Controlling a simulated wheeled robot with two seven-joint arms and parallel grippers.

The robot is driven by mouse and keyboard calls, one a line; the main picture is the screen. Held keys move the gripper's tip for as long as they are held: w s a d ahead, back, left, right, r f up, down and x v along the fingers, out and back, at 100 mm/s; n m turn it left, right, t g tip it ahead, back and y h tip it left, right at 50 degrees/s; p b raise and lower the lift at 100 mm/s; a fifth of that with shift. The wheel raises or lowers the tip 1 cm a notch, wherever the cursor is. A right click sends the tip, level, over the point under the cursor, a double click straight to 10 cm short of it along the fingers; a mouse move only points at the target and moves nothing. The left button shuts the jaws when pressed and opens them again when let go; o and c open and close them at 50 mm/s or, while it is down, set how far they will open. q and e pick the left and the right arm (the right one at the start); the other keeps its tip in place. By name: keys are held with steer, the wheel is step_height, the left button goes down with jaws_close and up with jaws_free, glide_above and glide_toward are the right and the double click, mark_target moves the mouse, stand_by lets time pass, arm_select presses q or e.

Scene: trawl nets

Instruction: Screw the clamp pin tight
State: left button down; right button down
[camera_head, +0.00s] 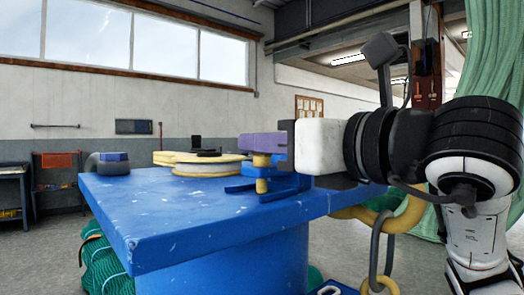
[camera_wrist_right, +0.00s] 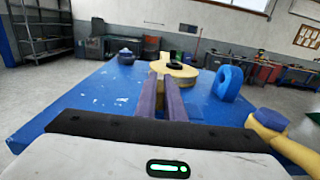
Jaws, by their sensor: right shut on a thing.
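The blue clamp (camera_head: 282,184) sits at the right end of the blue bench top. Its yellow pin (camera_head: 262,161) stands upright through it, with the lower end showing under the clamp arm. My right gripper (camera_head: 262,142) comes in level from the right. Its purple fingers are closed on the top of the pin, which they hide. In the right wrist view, the fingers (camera_wrist_right: 164,100) point forward nearly together, with a narrow gap; the pin between them cannot be made out clearly. How tight the pin sits cannot be told. My left gripper is not in view.
A yellow reel (camera_head: 207,168) and a grey shackle (camera_head: 93,163) with a blue block lie further along the blue bench (camera_head: 170,215). A yellow link and grey chain (camera_head: 375,240) hang at its right edge. Green netting (camera_head: 100,262) lies below. The bench's front left is clear.

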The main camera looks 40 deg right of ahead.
stand_by(0.4)
steer(key=c, duration=1.9)
jaws_free()
steer(key=shift+o, duration=0.2)
steer(key=shift+s, duration=0.2)
steer(key=s+b, duration=0.1)
steer(key=s, duration=0.9)
steer(key=shift+d, duration=0.35)
